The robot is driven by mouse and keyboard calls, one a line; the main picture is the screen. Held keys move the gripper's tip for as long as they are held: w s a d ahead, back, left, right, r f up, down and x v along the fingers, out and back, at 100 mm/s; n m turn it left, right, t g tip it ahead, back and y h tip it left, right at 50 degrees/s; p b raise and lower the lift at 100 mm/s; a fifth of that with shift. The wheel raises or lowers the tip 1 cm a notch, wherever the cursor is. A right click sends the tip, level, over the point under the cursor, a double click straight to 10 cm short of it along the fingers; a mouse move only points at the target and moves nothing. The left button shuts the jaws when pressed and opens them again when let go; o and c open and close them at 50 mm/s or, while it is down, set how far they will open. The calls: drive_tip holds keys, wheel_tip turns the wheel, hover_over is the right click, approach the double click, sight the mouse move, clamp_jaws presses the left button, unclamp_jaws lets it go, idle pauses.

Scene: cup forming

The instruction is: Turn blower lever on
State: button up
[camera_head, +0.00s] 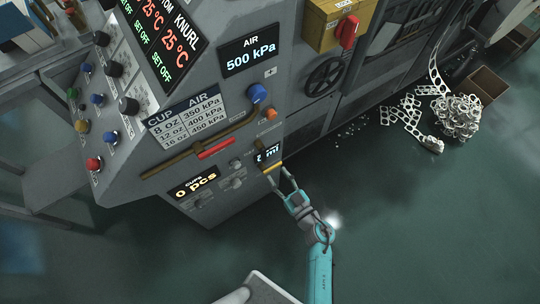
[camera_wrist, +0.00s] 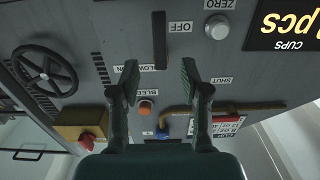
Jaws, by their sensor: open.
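The blower control shows in the wrist view as a dark upright bar (camera_wrist: 159,40) on the grey panel, beside an OFF label (camera_wrist: 180,27). A partly covered label (camera_wrist: 159,67) is just below it. I cannot tell the lever's exact position. My gripper (camera_wrist: 158,80) is open and empty. Its fingers are spread to either side of the bar's line, with the bar beyond the tips. In the head view my gripper (camera_head: 277,175) is close to the lower right of the panel and hides part of it. Contact with the panel cannot be told.
An orange knob (camera_wrist: 145,107) and a brass pipe (camera_wrist: 205,110) are near the fingers. In the head view a red-handled pipe (camera_head: 216,148) and a blue knob (camera_head: 257,93) jut from the panel. A scrap heap (camera_head: 466,117) lies right; the green floor (camera_head: 430,225) is clear.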

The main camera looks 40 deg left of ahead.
sight(264, 157)
drive_tip(key=x, duration=1)
drive_tip(key=shift+d, duration=0.1)
clamp_jaws()
